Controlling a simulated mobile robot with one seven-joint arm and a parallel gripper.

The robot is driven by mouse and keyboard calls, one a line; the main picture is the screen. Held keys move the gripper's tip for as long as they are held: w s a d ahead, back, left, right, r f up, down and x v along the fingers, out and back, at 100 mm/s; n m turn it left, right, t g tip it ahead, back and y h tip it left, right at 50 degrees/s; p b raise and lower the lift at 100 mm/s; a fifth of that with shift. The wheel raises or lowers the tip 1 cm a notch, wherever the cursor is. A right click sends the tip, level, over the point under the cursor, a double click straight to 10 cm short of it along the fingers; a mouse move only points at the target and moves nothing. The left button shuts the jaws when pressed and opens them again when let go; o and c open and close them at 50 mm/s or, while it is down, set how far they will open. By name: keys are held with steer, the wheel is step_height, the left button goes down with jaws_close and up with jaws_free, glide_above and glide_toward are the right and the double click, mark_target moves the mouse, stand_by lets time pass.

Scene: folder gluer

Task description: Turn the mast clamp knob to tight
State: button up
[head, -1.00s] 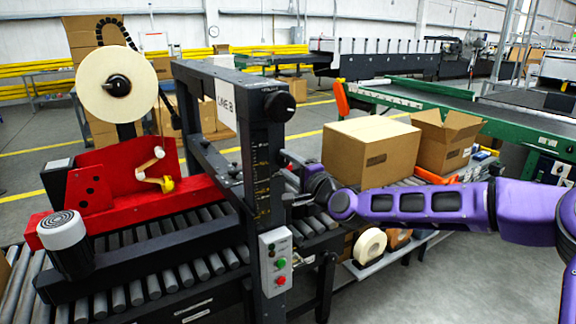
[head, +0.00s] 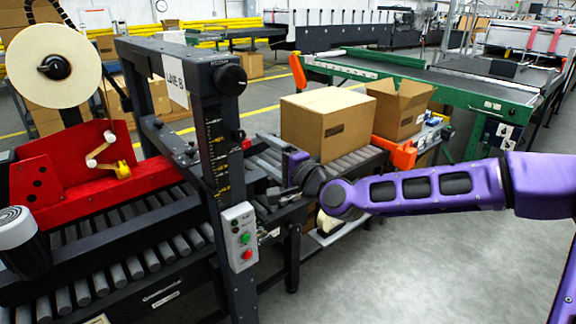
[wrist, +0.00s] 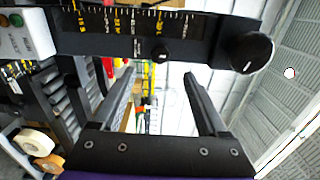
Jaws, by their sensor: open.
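The dark mast (head: 214,165) with a yellow-marked scale stands upright on the taping machine. A large round black knob (head: 230,79) is at its top, and a smaller black knob (head: 238,134) sits lower on its side. I cannot tell by label which is the clamp knob. In the wrist view my gripper (wrist: 158,74) is open and empty, with the small knob (wrist: 160,53) just beyond and between the fingertips. The large knob (wrist: 250,52) is to the right there. Neither knob appears touched.
A control box (head: 238,236) with green and red buttons is on the mast's lower part. The floor at front right is clear.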

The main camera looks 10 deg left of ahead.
steer(key=v, duration=0.8)
steer(key=shift+p, duration=0.3)
steer(key=shift+s, duration=0.15)
